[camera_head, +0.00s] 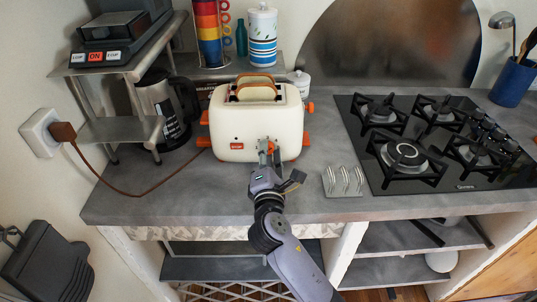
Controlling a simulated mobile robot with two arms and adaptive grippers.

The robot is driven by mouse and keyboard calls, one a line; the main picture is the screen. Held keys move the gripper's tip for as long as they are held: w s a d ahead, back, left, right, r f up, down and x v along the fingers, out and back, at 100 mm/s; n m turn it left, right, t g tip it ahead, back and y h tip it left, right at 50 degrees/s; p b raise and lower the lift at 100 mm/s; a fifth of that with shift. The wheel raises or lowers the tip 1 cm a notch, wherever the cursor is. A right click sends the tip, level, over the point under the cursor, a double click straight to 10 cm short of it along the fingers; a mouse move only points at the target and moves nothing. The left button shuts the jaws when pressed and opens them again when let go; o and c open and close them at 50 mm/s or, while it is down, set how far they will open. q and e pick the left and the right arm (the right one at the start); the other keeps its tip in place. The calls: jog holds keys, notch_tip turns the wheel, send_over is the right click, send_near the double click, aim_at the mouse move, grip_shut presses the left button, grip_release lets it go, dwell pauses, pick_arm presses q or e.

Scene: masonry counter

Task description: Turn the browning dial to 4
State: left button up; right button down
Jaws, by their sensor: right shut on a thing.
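A cream toaster (232,120) with orange levers and feet stands on the grey counter, with bread showing in its top slots. My right gripper (269,150) reaches up from below and is at the toaster's front face, right of its middle. Its fingers are shut on the browning dial, an orange part (264,145) mostly hidden between and behind them. The dial's numbers and pointer cannot be made out. My left gripper is not in view.
A kettle (166,112) and metal shelf (120,130) stand left. A brown cord (116,188) crosses the counter. Bare counter lies in front of the toaster.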

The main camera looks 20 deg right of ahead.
jog(key=c, duration=1.2)
grip_release()
jog(key=shift+c, duration=0.2)
jog(key=shift+s, duration=0.1)
jog(key=v, duration=1.2)
jog(key=shift+f, duration=0.1)
